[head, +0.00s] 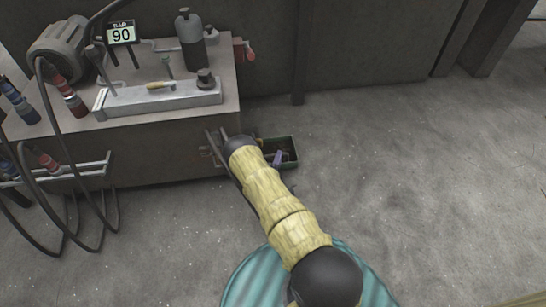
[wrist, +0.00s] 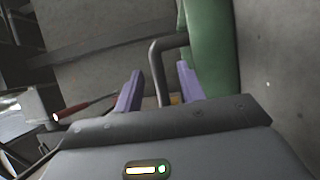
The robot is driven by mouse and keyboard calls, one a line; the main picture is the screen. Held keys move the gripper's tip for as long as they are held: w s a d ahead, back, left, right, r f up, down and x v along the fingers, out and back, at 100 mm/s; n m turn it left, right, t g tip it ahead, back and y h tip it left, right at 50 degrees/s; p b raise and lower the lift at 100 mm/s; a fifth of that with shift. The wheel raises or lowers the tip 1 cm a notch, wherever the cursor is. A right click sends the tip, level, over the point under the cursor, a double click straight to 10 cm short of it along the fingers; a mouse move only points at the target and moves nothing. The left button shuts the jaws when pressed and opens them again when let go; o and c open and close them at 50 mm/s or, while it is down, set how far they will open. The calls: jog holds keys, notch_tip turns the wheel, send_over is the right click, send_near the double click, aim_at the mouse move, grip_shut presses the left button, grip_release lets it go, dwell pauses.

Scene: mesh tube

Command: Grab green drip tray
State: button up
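The green drip tray (head: 284,144) is at the right side of the bench, low down; my arm hides part of it in the head view. In the wrist view its green wall (wrist: 212,55) rises just right of my fingers. My gripper (wrist: 160,88) has two purple fingers spread apart, with the right one close to the green wall; I cannot tell whether it touches. A grey bent bar (wrist: 158,62) shows between the fingers, apparently beyond them; nothing is clearly gripped. In the head view only a bit of purple finger shows over the tray.
The grey bench (head: 165,145) stands left of my arm, with a motor (head: 62,48), a dark bottle (head: 190,38) and hanging hoses. A red-handled tool (wrist: 85,109) shows left in the wrist view. The floor (head: 400,170) to the right is clear.

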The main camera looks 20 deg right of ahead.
jog(key=b+x, duration=0.3)
jog(key=shift+w+d+f, duration=0.1)
jog(key=shift+w+d, duration=0.1)
jog(key=shift+w, duration=0.15)
jog(key=shift+w+d+r+b, duration=0.2)
jog(key=shift+w+d+b, duration=0.15)
jog(key=shift+w, duration=0.05)
grip_shut()
dwell(1.2)
